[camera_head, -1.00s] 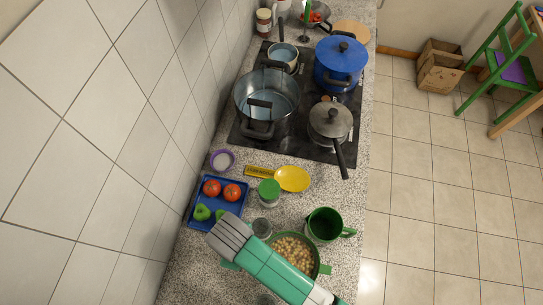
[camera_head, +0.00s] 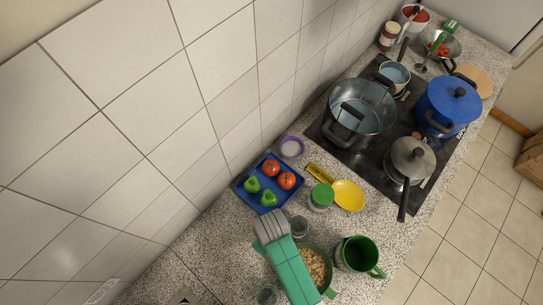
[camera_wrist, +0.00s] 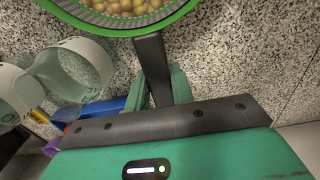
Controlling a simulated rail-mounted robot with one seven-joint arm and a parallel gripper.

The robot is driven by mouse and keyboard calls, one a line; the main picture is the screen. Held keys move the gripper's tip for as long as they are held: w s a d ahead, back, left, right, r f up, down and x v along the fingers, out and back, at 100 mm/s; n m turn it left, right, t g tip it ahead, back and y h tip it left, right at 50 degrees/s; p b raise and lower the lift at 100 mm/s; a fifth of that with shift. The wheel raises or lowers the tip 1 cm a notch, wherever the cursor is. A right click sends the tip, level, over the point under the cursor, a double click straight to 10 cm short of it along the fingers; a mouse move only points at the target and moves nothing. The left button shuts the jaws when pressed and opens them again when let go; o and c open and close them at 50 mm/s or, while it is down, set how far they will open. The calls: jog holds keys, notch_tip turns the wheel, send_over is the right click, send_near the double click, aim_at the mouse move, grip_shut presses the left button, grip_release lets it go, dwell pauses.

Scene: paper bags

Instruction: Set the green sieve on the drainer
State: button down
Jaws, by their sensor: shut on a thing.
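The green sieve (camera_head: 330,266) is full of chickpeas and is low over the counter, partly covered by my arm in the head view. Its green rim (camera_wrist: 112,30) and chickpeas show at the top of the wrist view. In the head view my arm hides the fingers. I cannot make out a drainer in either view.
A green mug (camera_head: 358,255), a green-lidded jar (camera_head: 321,197), a yellow spoon (camera_head: 348,195) and a blue tray (camera_head: 247,192) with tomatoes and peppers are close. Bare counter (camera_head: 205,250) lies to the left.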

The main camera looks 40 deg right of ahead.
jog(key=c, duration=1.2)
grip_release()
jog(key=shift+f, duration=0.1)
jog(key=shift+o, duration=0.4)
notch_tip(320, 180, up, 12)
jog(key=shift+p, duration=0.4)
